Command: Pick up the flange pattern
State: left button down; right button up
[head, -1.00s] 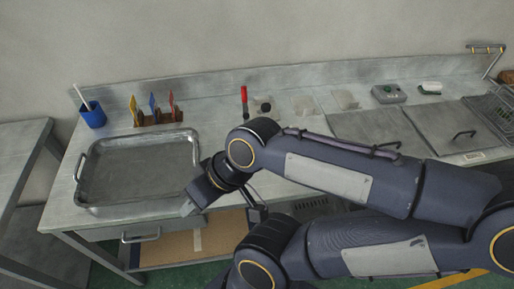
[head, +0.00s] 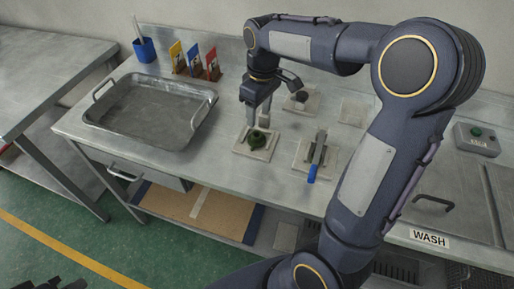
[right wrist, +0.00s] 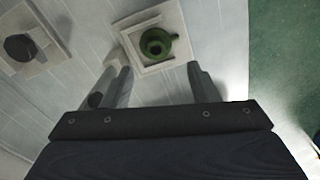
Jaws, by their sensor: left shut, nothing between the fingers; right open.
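The flange pattern is a green flanged piece with a raised round hub (head: 257,138), lying on a pale square plate (head: 243,150) near the bench's front. It also shows in the right wrist view (right wrist: 157,46), upper middle, beyond the fingertips. My right gripper (head: 258,119) points down just above and behind the pattern, open and empty. In the right wrist view its two fingers (right wrist: 160,78) stand apart, with the pattern ahead of the gap and not between them. My left gripper (head: 45,283) shows only as a dark part at the bottom left edge, shut and empty.
Another pale plate with a dark round piece (head: 302,96) lies behind, and a plate with a blue-handled tool (head: 313,168) lies right. A metal tray (head: 100,119) stands left, with colored cards (head: 194,62) and a blue cup (head: 145,50) behind it.

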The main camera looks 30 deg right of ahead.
aim_at(257, 134)
jog(key=shift+w+d+f+n, duration=0.15)
jog(key=shift+w+f, duration=0.3)
jog(key=shift+f, duration=0.1)
jog(key=shift+w+d+f+n, duration=0.1)
jog(key=shift+w+f+n, duration=0.05)
jog(key=shift+w+f, duration=0.35)
jog(key=f, duration=0.7)
jog(key=shift+s+a+f, duration=0.2)
jog(key=shift+s+a, duration=0.05)
jog(key=c, duration=1)
jog(key=shift+r, duration=0.1)
jog(key=shift+c, duration=0.2)
